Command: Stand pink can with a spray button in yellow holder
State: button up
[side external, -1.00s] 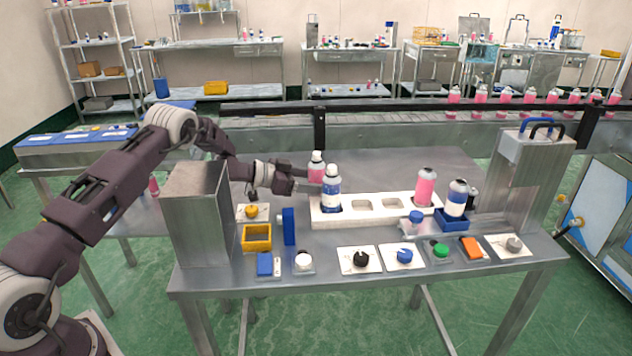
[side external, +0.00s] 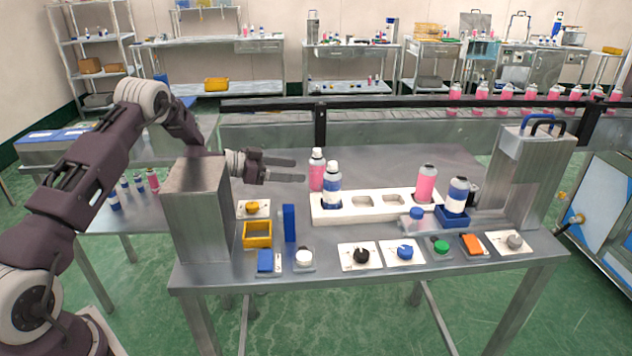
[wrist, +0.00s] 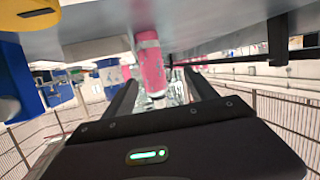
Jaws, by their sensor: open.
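The pink can with a white spray top (side external: 317,172) stands upright on the table at the left end of the white rack, behind a blue can (side external: 332,185). Its base is partly hidden in the side view. In the wrist view, which is upside down, the pink can (wrist: 150,62) shows ahead between my fingers. My gripper (side external: 300,170) is open, empty and level, left of the pink can and apart from it. The yellow holder (side external: 257,228) is an empty square open box at the table's front left, below my gripper in the picture.
The white rack (side external: 360,214) holds the blue can and another pink can (side external: 426,184). A blue holder (side external: 452,222) with a blue can stands at its right. A blue upright block (side external: 289,224) is right beside the yellow holder. A metal box (side external: 198,215) stands left.

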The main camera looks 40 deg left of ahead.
jog(key=w+a+r+n+t+y, duration=0.3)
jog(key=w+a+r+n+y, duration=0.4)
jog(key=w+a+n+y, duration=0.5)
notch_tip(320, 180, up, 5)
jog(key=n+g+h, duration=0.5)
jog(key=n+g, duration=0.1)
jog(key=n, duration=2.3)
send_over(312, 160)
jog(key=w+a, duration=0.2)
jog(key=w, duration=0.4)
jog(key=s+d+f+m+g, duration=0.1)
jog(key=s+f+g, duration=0.3)
jog(key=s+f, duration=0.25)
jog(key=shift+h, duration=0.3)
jog(key=x, duration=0.5)
jog(key=shift+s+d+f, duration=0.3)
jog(key=shift+d+f, duration=0.05)
jog(key=shift+w+f, duration=0.25)
jog(key=shift+f, duration=0.1)
grip_shut()
